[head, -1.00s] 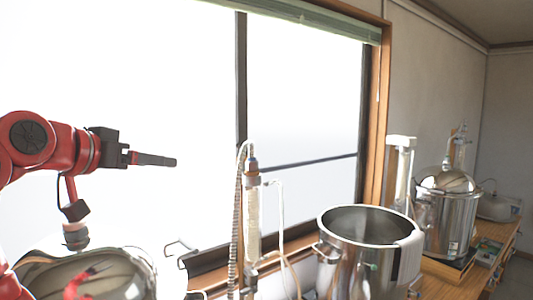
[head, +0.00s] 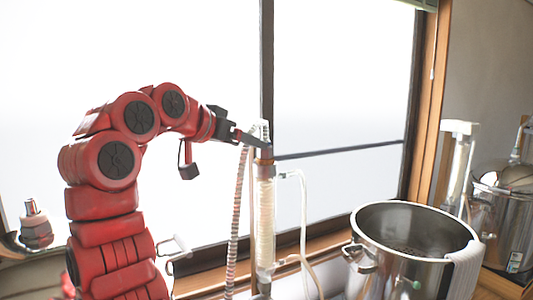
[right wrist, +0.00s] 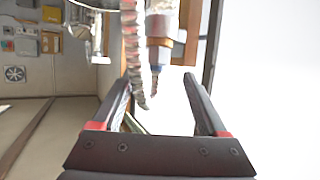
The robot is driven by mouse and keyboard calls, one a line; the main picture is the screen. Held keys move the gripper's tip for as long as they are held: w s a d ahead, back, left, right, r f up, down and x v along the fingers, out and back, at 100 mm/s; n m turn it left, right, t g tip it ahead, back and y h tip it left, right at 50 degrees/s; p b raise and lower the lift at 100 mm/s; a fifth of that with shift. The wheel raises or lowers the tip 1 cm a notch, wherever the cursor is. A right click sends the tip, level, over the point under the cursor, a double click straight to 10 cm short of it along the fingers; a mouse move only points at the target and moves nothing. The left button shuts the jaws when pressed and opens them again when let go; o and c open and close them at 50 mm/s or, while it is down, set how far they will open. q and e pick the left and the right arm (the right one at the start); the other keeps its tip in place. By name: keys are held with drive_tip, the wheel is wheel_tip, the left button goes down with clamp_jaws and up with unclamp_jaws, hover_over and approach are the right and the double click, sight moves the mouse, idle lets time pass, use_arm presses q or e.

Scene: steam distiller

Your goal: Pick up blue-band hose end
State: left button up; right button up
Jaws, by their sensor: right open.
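A ribbed hose (head: 239,200) rises beside the upright glass condenser (head: 265,215) and bends over at its top. In the right wrist view the hose (right wrist: 130,35) and the condenser's brownish top fitting (right wrist: 160,48) hang in from above. A small blue band (right wrist: 155,70) shows at the fitting's tip, close to the hose's bend. My right gripper (head: 261,144) is at the condenser's top. In its wrist view my right gripper (right wrist: 160,84) is open, with the hose bend and blue band between its fingers, without visible grip. My left gripper is not in view.
A large open steel pot (head: 412,237) stands right of the condenser, with a thin clear tube (head: 303,220) between them. A lidded steel pot (head: 510,225) stands further right. The window (head: 335,80) is behind.

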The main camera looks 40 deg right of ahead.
drive_tip(key=p+x, duration=0.3)
drive_tip(key=x, duration=0.3)
drive_tip(key=shift+s+d+p, duration=0.1)
drive_tip(key=shift+d+p, duration=0.1)
drive_tip(key=shift+p, duration=0.2)
drive_tip(key=shift+d+f, duration=0.3)
drive_tip(key=shift+a, duration=0.1)
drive_tip(key=shift+c, duration=0.3)
drive_tip(key=shift+c, duration=1.2)
clamp_jaws()
